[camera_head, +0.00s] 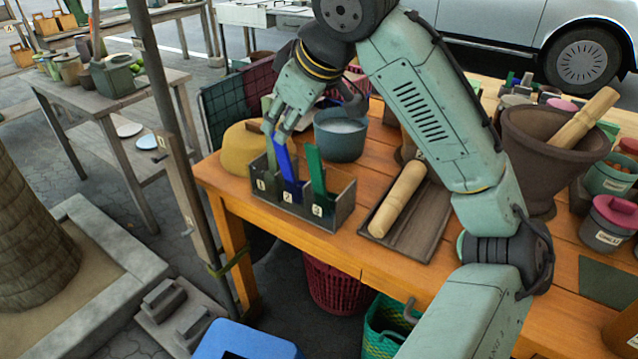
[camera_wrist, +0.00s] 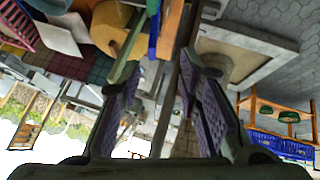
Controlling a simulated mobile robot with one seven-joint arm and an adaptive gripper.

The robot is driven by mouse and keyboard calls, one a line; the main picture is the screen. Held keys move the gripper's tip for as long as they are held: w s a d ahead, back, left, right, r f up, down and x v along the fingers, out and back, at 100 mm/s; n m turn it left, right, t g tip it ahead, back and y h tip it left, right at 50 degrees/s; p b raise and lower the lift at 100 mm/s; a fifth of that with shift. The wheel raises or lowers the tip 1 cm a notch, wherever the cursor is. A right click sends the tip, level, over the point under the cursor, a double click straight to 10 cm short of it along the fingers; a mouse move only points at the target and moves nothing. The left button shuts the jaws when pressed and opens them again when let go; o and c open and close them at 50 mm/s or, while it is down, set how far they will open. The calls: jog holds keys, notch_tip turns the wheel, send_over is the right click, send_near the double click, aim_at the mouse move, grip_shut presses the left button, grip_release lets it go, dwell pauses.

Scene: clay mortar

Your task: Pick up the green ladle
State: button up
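A dark green ladle handle (camera_head: 316,170) stands tilted in the right compartment, marked 3, of a dark holder (camera_head: 343,205) near the table's left front. A blue handle (camera_head: 287,168) stands in the middle compartment, and an olive handle (camera_head: 270,150) rises at the left one. The ladles' lower ends are hidden in the holder. My gripper (camera_head: 278,130) is above the holder's left and middle part, left of the green handle. In the wrist view my gripper (camera_wrist: 160,68) has its two padded fingers spread, with the blue handle (camera_wrist: 153,36) beyond their tips.
A yellow rounded object (camera_head: 240,150) and a blue-grey pot (camera_head: 341,138) stand behind the holder. A dark tray (camera_head: 418,229) with a wooden roller (camera_head: 398,199) lies to its right. A large mortar (camera_head: 530,150) is farther right. A post (camera_head: 160,80) stands left of the table.

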jog(key=m+g+h, duration=0.1)
jog(key=h, duration=0.1)
send_near(320, 157)
jog(key=w+f, duration=0.2)
jog(key=shift+s+a+p+x, duration=0.15)
jog(key=shift+p+x, duration=0.2)
jog(key=shift+x, duration=1.35)
jog(key=shift+s+a+p+x, duration=0.1)
jog(key=shift+s+p+x, duration=0.2)
jog(key=shift+x, duration=1.35)
jog(key=shift+s+a+p+x, duration=0.1)
jog(key=shift+p+x, duration=0.3)
jog(key=shift+x, duration=1.3)
jog(key=shift+f, duration=0.15)
grip_shut()
